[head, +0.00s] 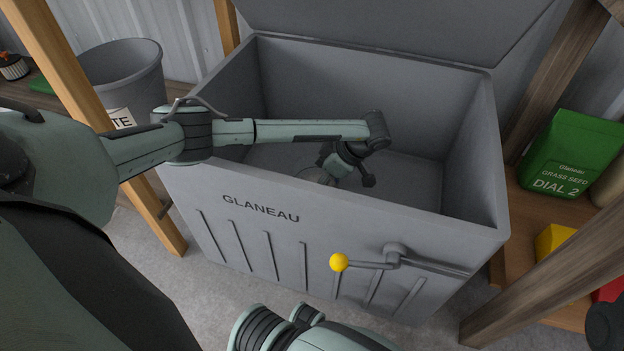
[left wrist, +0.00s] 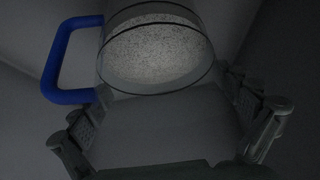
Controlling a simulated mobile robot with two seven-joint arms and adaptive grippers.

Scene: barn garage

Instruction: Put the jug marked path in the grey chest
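The grey chest (head: 330,205), lettered GLANEAU, stands with its lid (head: 390,30) raised. My left arm reaches over its front wall, and my left gripper (head: 343,171) is down inside it. A clear jug with a blue handle (left wrist: 62,62) and pale grainy contents (left wrist: 155,52) fills the top of the left wrist view. In the head view only a faint clear rim (head: 314,175) shows beside the gripper, low in the chest. The gripper's fingers (left wrist: 172,128) are spread wide, with the jug beyond them and apart from them. No marking on the jug is readable.
A yellow-knobbed crank (head: 340,262) juts from the chest's front. A grey bin (head: 125,75) stands behind a wooden post at left. At right, a shelf holds a green grass seed bag (head: 572,155) and a yellow item (head: 556,243). Wooden posts flank the chest.

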